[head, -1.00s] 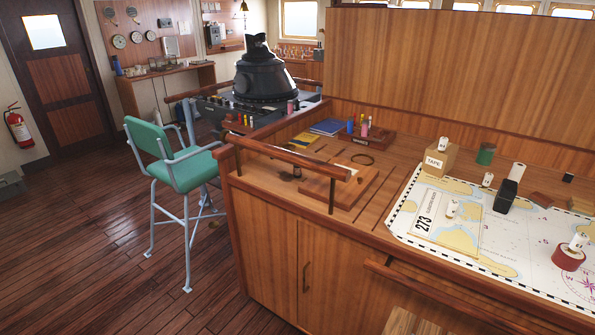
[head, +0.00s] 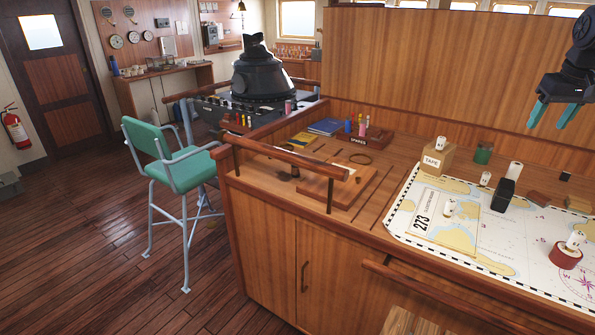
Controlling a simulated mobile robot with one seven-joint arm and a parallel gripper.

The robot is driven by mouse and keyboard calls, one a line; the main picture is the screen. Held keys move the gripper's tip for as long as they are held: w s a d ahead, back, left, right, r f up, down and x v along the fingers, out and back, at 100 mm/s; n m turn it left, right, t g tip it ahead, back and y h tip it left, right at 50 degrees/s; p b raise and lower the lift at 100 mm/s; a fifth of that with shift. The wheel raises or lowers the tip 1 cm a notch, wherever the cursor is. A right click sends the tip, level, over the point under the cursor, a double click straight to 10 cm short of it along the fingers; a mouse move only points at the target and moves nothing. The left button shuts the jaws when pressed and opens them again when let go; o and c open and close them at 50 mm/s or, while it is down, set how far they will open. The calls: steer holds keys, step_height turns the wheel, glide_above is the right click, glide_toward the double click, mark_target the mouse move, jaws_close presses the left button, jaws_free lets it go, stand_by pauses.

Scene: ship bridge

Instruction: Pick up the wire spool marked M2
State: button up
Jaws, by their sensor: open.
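Several small white cylinders with dark marks that I cannot read are on the chart table, and I cannot tell which one, if any, is M2. One white cylinder (head: 449,207) stands on the chart and a smaller one (head: 485,179) near its back edge. One white cylinder (head: 575,240) is at a red roll (head: 565,257), and one (head: 514,171) is behind a black block (head: 503,196). My gripper (head: 549,120) is open and empty at the upper right, teal fingers pointing down, above the table.
The nautical chart (head: 520,245) covers the table's right part. A wooden rail (head: 290,157) and a pen holder (head: 371,136) are at the left. A tall wooden panel (head: 430,75) closes off the back. A green chair (head: 180,170) stands on the floor.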

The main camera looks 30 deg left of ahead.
steer(key=w+a+n, duration=0.2)
steer(key=w+a, duration=0.2)
steer(key=a, duration=0.5)
steer(key=w+a+f+n+g, duration=0.1)
steer(key=w+a, duration=0.4)
steer(key=a, duration=0.4)
steer(key=w+a+n, duration=0.2)
steer(key=w+a, duration=0.2)
steer(key=a, duration=0.5)
steer(key=a+f+n+g, duration=0.15)
steer(key=a+f, duration=0.25)
steer(key=a, duration=0.6)
steer(key=a+f+n, duration=0.2)
steer(key=a+f, duration=0.1)
steer(key=a, duration=0.7)
steer(key=n, duration=0.5)
glide_toward(296, 168)
steer(key=shift+w+a+f+m+g+h, duration=0.15)
steer(key=shift+w+a+m+g+h, duration=0.2)
steer(key=shift+w+a, duration=0.75)
steer(key=shift+f, duration=0.3)
steer(key=shift+s+d+f, duration=0.1)
steer(key=shift+f, duration=2.5)
steer(key=shift+s+d+f, duration=0.1)
steer(key=shift+f, duration=2.5)
steer(key=shift+c, duration=0.5)
